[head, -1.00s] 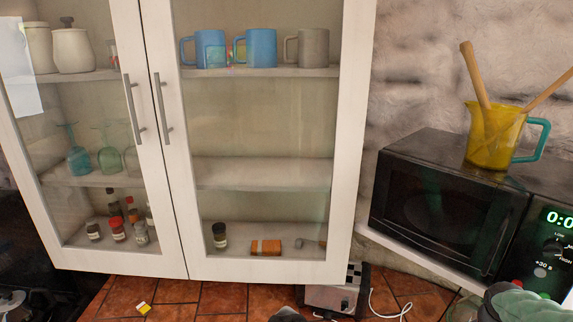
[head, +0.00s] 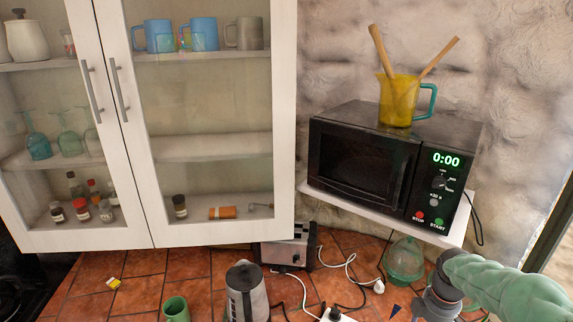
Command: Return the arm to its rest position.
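My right arm (head: 510,287), with a green covering, comes in from the right edge at the lower right in the head view. Its dark and grey joint (head: 438,300) bends down toward the bottom edge, in front of the counter. No fingers of my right gripper can be made out there. My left arm and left gripper are not in view.
A black microwave (head: 360,165) reading 0:00 sits on a white shelf, with a yellow jug (head: 397,103) on top. A glass-door cabinet (head: 275,130) hangs left. A toaster (head: 287,250), kettle (head: 243,285), green mug (head: 176,308) and green glass vessel (head: 404,262) stand on the tiled counter.

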